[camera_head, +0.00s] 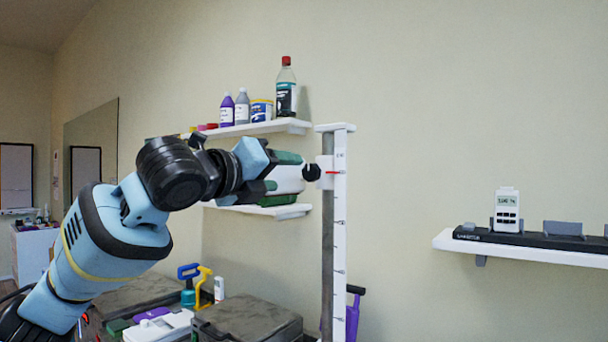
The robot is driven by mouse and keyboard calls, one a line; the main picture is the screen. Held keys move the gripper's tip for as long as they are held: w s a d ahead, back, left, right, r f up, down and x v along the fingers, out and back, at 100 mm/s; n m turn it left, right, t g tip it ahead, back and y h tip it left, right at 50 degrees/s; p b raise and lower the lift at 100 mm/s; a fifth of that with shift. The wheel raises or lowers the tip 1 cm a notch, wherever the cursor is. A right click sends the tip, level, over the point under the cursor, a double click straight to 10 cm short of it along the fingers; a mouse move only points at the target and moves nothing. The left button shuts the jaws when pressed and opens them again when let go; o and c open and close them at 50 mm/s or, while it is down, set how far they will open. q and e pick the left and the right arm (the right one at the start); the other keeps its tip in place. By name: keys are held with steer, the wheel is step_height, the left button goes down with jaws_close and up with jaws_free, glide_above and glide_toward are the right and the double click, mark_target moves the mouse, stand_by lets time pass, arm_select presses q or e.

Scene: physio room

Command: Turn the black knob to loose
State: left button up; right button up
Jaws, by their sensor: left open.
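The black knob (312,173) sits on the left side of a white slider with a red pointer (329,172), on an upright white post with scale marks (340,235). My left gripper (293,172) reaches in from the left at the height of the knob, its tips pointing right and close to it. The gripper is open, with nothing seen held in it. Green and white shapes overlap at its tips, so I cannot tell whether it touches the knob. The knob's turn position is too small to read. My right gripper is not in view.
An upper wall shelf (290,126) holds bottles and a tub behind my arm; a lower shelf (291,212) is below. Grey cases (250,322) stand at the bottom. A right shelf (530,253) carries a white meter (507,212). The wall between post and right shelf is clear.

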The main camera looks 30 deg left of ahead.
mark_target(309, 173)
arm_select(q)
steer(key=shift+w+d, duration=0.15)
steer(key=shift+w, duration=1.8)
steer(key=shift+w+d, duration=0.15)
steer(key=shift+w, duration=1.8)
steer(key=c, duration=1)
